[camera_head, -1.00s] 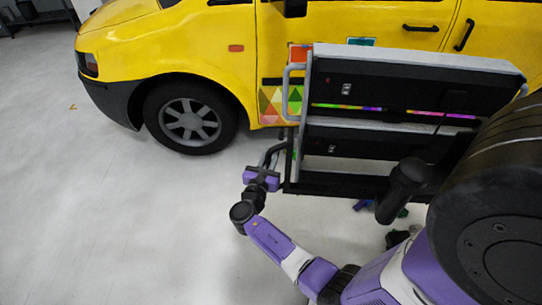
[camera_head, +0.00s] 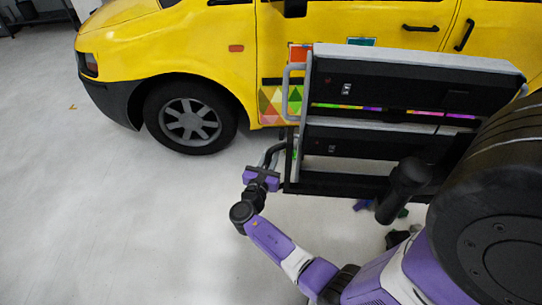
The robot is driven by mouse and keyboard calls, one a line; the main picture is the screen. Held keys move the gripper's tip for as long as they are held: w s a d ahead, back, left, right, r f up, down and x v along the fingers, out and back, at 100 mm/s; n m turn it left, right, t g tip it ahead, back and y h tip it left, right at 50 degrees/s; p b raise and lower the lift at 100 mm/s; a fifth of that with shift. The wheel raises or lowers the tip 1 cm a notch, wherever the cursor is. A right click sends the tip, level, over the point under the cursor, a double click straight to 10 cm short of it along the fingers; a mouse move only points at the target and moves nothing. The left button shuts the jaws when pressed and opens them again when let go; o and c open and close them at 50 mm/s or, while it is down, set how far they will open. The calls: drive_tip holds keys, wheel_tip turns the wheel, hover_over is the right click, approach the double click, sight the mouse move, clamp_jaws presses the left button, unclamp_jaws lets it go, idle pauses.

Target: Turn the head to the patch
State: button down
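A yellow van (camera_head: 340,27) stands across the top of the head view. A patch of coloured triangles (camera_head: 270,104) shows on its side behind the front wheel, partly hidden by a black cart. My purple and black arm reaches up from the bottom. My gripper (camera_head: 272,157) is beside the lower left corner of the cart, below the patch and apart from it. Its fingers are small and dark here, and I cannot tell whether they hold anything.
The black two-tier cart (camera_head: 405,84) with a grey handle (camera_head: 288,88) stands between me and the van. Coloured scraps (camera_head: 362,205) lie on the floor under it. The grey floor (camera_head: 100,220) at the left is clear.

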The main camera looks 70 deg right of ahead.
sight(268, 165)
drive_tip(key=shift+a, duration=0.1)
idle(0.4)
drive_tip(key=shift+s+a+n+t+p, duration=0.15)
drive_tip(key=shift+a+n+t+p, duration=0.4)
drive_tip(key=shift+a, duration=1)
drive_tip(key=c, duration=1.3)
unclamp_jaws()
drive_tip(key=shift+d, duration=0.1)
drive_tip(key=a, duration=0.7)
drive_tip(key=shift+s+a, duration=0.4)
drive_tip(key=shift+s, duration=0.05)
